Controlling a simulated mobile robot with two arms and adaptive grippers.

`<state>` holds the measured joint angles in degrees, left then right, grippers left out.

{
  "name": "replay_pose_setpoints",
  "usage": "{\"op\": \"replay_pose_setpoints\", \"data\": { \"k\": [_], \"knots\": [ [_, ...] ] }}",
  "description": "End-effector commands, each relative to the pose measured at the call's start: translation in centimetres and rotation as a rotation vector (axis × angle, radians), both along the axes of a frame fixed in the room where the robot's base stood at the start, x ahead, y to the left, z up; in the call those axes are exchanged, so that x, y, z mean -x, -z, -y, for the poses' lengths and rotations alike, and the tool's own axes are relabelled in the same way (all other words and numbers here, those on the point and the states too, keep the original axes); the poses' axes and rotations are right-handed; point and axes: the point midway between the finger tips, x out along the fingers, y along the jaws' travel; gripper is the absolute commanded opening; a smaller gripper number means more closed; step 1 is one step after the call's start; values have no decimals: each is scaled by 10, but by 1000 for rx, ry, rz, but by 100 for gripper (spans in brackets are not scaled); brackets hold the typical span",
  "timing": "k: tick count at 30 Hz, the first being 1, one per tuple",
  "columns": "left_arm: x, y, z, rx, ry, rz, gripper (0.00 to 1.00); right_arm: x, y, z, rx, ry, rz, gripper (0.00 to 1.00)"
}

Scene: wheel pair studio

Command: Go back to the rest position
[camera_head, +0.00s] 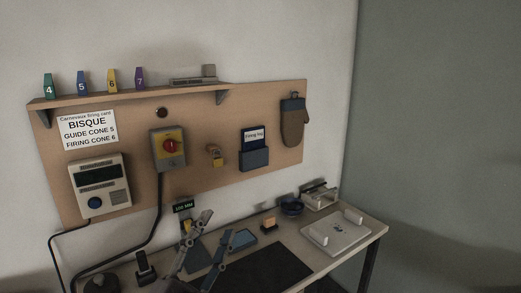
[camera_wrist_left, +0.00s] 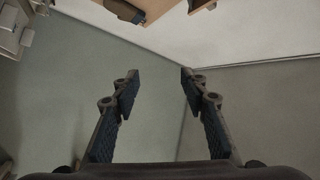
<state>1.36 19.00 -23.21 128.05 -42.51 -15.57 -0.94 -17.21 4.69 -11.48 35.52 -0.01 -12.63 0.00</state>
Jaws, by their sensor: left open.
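My left gripper (camera_head: 217,225) is in the lower middle of the head view, in front of the workbench. Its two grey fingers stand apart and point up. In the left wrist view the gripper (camera_wrist_left: 158,79) is open with nothing between its fingers. Behind the gap are only plain grey wall surfaces and a corner line. My right gripper does not show in either view.
The right side shows bare wall.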

Motion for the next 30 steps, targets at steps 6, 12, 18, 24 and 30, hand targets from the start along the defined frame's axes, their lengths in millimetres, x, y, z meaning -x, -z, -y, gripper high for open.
{"op": "replay_pose_setpoints", "data": {
  "k": [6,12,18,24,30],
  "knots": [
    [12,142,-88,299,-266,-549,40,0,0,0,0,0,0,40],
    [89,265,-120,469,-445,-1020,40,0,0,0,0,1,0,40],
    [178,335,-122,549,-552,-1378,40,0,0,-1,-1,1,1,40],
    [258,369,-115,586,-617,-1651,40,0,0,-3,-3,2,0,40],
    [264,417,-111,581,-635,-1721,40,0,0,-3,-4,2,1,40]
  ]
}}
